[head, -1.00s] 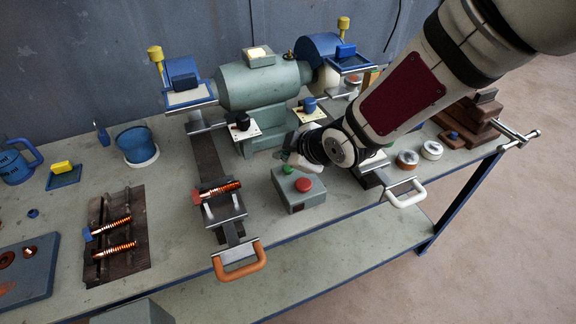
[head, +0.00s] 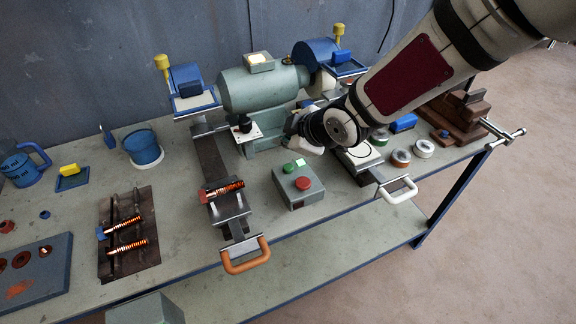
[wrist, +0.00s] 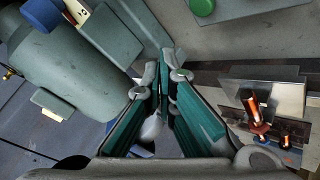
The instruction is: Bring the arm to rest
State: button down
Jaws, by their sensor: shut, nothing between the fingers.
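My gripper (wrist: 165,85) is shut and empty in the wrist view, its two green-padded fingers together at the tips. In the head view my arm comes in from the upper right, and the gripper (head: 305,132) is partly hidden by my own wrist. It is in front of the green bench grinder (head: 262,88), above the bench and behind the control box (head: 299,186) with its green and red buttons. I cannot tell whether it touches the grinder.
A sliding rest with an orange handle (head: 246,256) holds a copper spring piece (head: 226,190). A white-handled slide (head: 398,192) lies below my arm. A blue cup (head: 142,147), a brown rack (head: 128,235) and a wooden vise (head: 455,118) stand on the bench.

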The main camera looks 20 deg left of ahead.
dwell(0.4)
jog(key=d+r+m+t+h, duration=0.1)
jog(key=d+r+m+h, duration=0.35)
jog(key=d, duration=0.85)
jog(key=d+r+m+t+h, duration=0.2)
jog(key=d+r+m, duration=0.45)
jog(key=d, duration=0.65)
jog(key=s+d+r+m+g, duration=0.1)
jog(key=s+d+r+m, duration=0.1)
jog(key=s+d+m, duration=0.3)
jog(key=s+d+r+m+g+h, duration=0.1)
jog(key=s+d+r+m, duration=0.2)
jog(key=s+d, duration=0.8)
jog(key=s+m, duration=0.2)
jog(key=s, duration=0.2)
jog(key=shift+r+g, duration=0.3)
jog(key=shift+r, duration=0.05)
jog(key=shift+a+h, duration=0.15)
jog(key=shift+h, duration=0.1)
